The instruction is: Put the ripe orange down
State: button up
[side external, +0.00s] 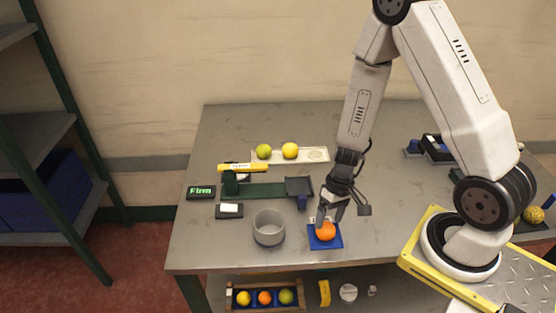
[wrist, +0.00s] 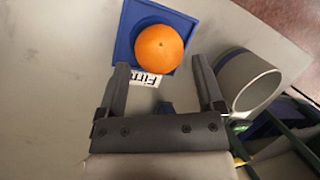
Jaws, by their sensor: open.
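The ripe orange (side external: 326,231) sits on a small blue tray (side external: 327,243) near the front edge of the table. In the wrist view the orange (wrist: 159,49) rests inside the blue tray (wrist: 187,22), with a white label (wrist: 145,78) beside it. My gripper (side external: 331,214) is just above the orange in the side view. In the wrist view my gripper (wrist: 161,75) has its fingers spread apart, with the orange just beyond their tips. The gripper is open and holds nothing.
A grey round container (side external: 269,229) stands left of the blue tray. The table's front left is clear.

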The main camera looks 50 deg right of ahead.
jog(key=v, duration=0.9)
jog(key=shift+r, duration=0.2)
dwell(0.6)
jog(key=a+r+n+t+h, duration=0.3)
jog(key=a+r, duration=0.2)
jog(key=r, duration=0.2)
jog(key=shift+w+a+r+h, duration=0.15)
jog(key=shift+w+r+h, duration=0.15)
jog(key=shift+h, duration=0.1)
